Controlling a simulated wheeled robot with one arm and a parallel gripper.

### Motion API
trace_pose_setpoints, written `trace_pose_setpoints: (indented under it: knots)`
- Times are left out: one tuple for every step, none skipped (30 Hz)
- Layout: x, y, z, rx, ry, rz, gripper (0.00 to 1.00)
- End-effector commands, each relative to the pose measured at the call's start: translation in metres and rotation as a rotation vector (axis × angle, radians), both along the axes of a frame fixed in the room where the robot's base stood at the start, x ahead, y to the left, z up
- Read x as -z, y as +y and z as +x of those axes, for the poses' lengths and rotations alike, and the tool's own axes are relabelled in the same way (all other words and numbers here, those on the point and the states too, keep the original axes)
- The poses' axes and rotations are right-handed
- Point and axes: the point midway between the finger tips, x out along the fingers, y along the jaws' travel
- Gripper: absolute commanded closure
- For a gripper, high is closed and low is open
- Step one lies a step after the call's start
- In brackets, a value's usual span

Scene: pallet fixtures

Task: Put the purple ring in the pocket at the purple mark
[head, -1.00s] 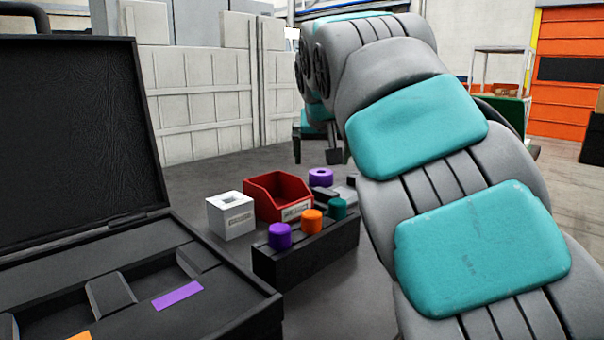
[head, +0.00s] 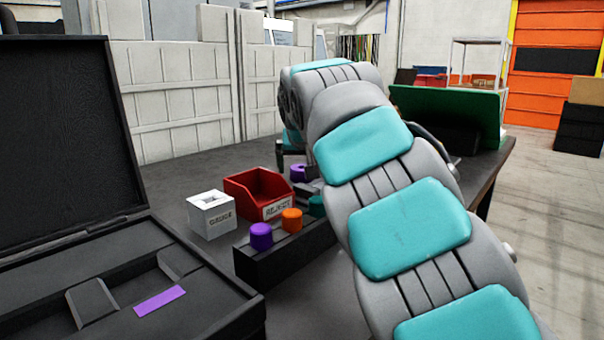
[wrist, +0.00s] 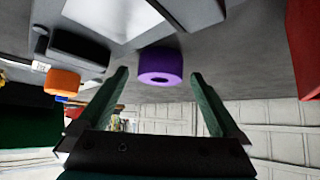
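The purple ring (wrist: 160,66) shows in the wrist view with its hole visible, ahead of and between the fingers of my gripper (wrist: 164,88). The gripper is open and empty, with a gap to each side of the ring. In the head view the ring (head: 298,173) stands behind the red bin, partly hidden, and my arm hides most of the gripper. The purple mark (head: 160,300) is a strip on the open black case (head: 205,318) at the lower left. The pocket beside it is a dark recess (head: 128,288), seen only in part.
A black block (head: 285,255) holds purple (head: 261,237), orange (head: 291,219) and teal cylinders. The red bin (head: 254,195) and a white gauge box (head: 211,215) stand behind it. An orange ring (wrist: 63,82) lies near the purple one. Bare table (head: 190,165) lies behind the boxes.

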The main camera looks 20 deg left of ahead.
Motion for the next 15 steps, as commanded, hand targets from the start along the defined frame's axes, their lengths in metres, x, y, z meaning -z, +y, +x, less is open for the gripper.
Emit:
trace_pose_setpoints:
  knots:
    - [0.0001,0.0000,0.0000,0.000,0.000,0.000,0.06]
    - [0.0001,0.0000,0.0000,0.000,0.000,0.000,0.09]
    - [0.0000,0.0001,0.0000,0.000,0.000,0.000,0.14]
    - [0.0000,0.0001,0.0000,0.000,0.000,0.000,0.17]
    - [0.0000,0.0001,0.0000,0.000,0.000,0.000,0.20]
    - [0.0000,0.0001,0.0000,0.000,0.000,0.000,0.25]
    - [0.0000,0.0001,0.0000,0.000,0.000,0.000,0.28]
    - [0.0000,0.0001,0.0000,0.000,0.000,0.000,0.31]
    - [0.0000,0.0000,0.0000,0.000,0.000,0.000,0.36]
    - [0.0000,0.0000,0.0000,0.000,0.000,0.000,0.39]
    - [0.0000,0.0000,0.0000,0.000,0.000,0.000,0.43]
    - [-0.0001,0.0001,-0.0001,0.000,0.000,0.000,0.47]
    - [-0.0001,0.0001,-0.0001,0.000,0.000,0.000,0.51]
    - [-0.0001,0.0001,-0.0001,0.000,0.000,0.000,0.54]
    - [-0.0001,0.0001,0.0000,0.000,0.000,0.000,0.58]
